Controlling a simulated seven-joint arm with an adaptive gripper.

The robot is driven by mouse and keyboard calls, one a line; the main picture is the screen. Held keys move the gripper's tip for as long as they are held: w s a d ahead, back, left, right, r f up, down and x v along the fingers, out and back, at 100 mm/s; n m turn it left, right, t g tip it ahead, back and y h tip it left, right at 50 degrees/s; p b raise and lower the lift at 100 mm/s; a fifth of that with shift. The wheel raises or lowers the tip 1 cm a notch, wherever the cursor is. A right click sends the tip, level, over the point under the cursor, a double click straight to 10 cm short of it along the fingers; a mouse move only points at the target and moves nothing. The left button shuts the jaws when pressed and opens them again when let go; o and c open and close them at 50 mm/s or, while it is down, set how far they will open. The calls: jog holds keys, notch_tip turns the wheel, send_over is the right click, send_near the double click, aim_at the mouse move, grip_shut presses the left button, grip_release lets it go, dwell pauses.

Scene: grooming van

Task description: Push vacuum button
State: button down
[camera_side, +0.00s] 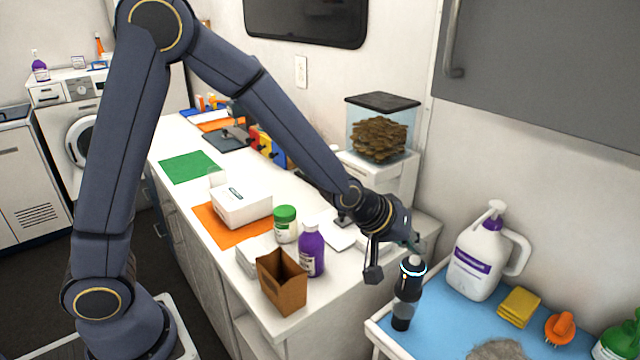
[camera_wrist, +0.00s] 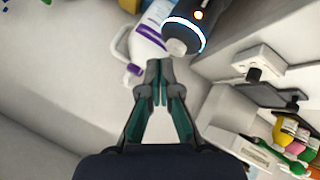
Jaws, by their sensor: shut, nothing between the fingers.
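The vacuum (camera_side: 406,298) is a dark handheld body standing upright on the blue-topped cart, with a glowing pale blue ring near its top and a light grey cap above it. In the wrist view the vacuum (camera_wrist: 190,28) shows at the top, with the lit ring, a small orange light and the grey cap facing the fingers. I cannot tell for sure which part is the button. My gripper (camera_wrist: 158,78) is shut and empty, its tips just short of the cap in that picture. In the side view my gripper (camera_side: 416,243) is close above the vacuum, partly hidden by its own wrist.
A white jug (camera_side: 478,262) with a purple label stands right of the vacuum, near yellow sponges (camera_side: 518,307) and an orange brush (camera_side: 560,327). Left, on the white counter, are a brown paper bag (camera_side: 283,284) and a purple bottle (camera_side: 311,252). A wall is behind.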

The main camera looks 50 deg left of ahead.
aim_at(411, 258)
jog(key=shift+f, duration=0.6)
dwell(0.4)
jog(key=shift+r, duration=0.6)
jog(key=shift+r, duration=3.05)
jog(key=shift+a, duration=0.1)
